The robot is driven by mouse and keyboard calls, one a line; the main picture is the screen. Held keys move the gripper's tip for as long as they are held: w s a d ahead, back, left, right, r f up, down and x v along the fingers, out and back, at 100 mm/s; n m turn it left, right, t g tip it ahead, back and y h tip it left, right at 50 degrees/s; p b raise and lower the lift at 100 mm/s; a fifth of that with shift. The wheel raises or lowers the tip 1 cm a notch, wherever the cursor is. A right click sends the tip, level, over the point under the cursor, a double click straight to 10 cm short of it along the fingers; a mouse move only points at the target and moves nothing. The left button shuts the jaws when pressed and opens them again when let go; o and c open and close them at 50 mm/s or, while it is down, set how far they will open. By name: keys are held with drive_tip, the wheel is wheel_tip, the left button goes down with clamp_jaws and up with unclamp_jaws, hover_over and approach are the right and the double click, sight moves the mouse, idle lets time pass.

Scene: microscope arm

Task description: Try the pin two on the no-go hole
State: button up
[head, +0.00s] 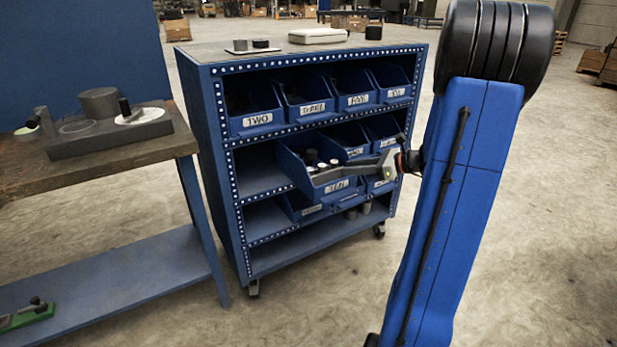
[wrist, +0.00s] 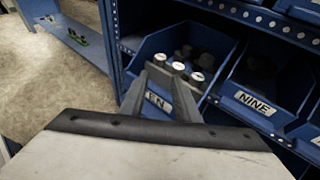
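The bin labelled TWO (head: 252,112) is at the left end of the cart's top bin row; its contents are dark and unclear. My gripper (head: 318,178) is at a pulled-out middle-row bin (head: 296,170), whose label is partly hidden and ends in EN in the wrist view. That bin holds dark pins with white tops (wrist: 197,77). In the wrist view my gripper (wrist: 164,75) has its fingertips apart at the bin's front, with nothing clearly between them. A dark block (head: 110,140) on the left bench carries round pieces; no no-go hole can be made out.
A bin labelled NINE (wrist: 258,104) stands right of the pulled-out bin. The cart top (head: 215,53) carries a pale case (head: 317,36) and small dark cylinders. The bench (head: 30,172) stands left of the cart. Floor in front is clear.

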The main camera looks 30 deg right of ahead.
approach(311, 169)
drive_tip(key=shift+w+a+f, duration=0.7)
drive_tip(key=shift+w+a, duration=0.05)
drive_tip(key=shift+a, duration=0.1)
drive_tip(key=shift+r+x, duration=0.15)
drive_tip(key=shift+x, duration=1.15)
drive_tip(key=shift+r+x, duration=0.1)
drive_tip(key=shift+x, duration=1.25)
drive_tip(key=shift+w, duration=0.15)
clamp_jaws()
